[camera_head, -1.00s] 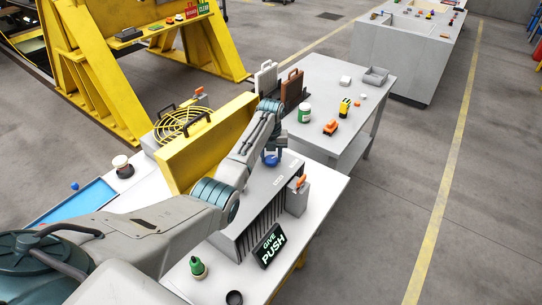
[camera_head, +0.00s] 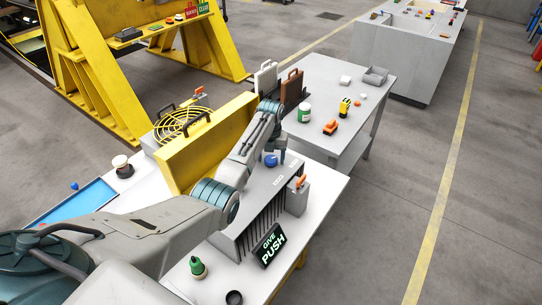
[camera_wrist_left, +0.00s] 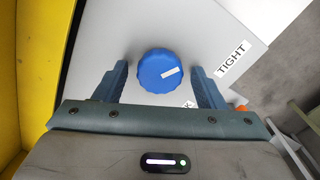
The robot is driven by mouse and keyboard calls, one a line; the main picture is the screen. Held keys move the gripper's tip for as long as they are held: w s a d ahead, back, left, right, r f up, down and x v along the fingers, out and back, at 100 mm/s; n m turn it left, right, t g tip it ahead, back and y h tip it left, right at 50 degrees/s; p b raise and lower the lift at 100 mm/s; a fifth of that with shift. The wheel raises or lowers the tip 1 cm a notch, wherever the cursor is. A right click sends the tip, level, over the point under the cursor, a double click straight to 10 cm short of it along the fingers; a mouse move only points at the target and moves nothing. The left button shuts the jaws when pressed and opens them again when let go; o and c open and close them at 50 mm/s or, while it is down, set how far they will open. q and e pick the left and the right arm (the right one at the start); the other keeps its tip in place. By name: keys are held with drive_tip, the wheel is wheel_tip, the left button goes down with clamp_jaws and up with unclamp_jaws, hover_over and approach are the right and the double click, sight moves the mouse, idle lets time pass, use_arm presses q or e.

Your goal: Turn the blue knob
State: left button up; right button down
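The blue knob (camera_head: 270,160) sits on top of a grey ribbed box (camera_head: 262,194). In the left wrist view the knob (camera_wrist_left: 158,72) is round with a scalloped edge and a small white mark. My left gripper (camera_head: 277,156) is over the box at the knob. In the left wrist view its fingers (camera_wrist_left: 158,76) are open, one on each side of the knob, with visible gaps to it. A "TIGHT" label (camera_wrist_left: 232,58) lies right of the knob. My right gripper is not in view.
A yellow case (camera_head: 205,143) stands close on the left of my forearm. A small grey box with an orange lever (camera_head: 298,194) and a "GIVE PUSH" sign (camera_head: 270,246) stand in front. A green-topped item (camera_head: 198,267) is near the table's front. A second table (camera_head: 345,103) stands behind.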

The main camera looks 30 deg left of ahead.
sight(271, 158)
use_arm(q)
drive_tip(key=shift+w+r, duration=0.1)
drive_tip(key=shift+a+r+b, duration=0.1)
drive_tip(key=shift+r+b, duration=0.25)
drive_tip(key=shift+r, duration=0.2)
wheel_tip(271, 158, up, 10)
drive_tip(key=b, duration=0.3)
drive_tip(key=shift+f, duration=0.2)
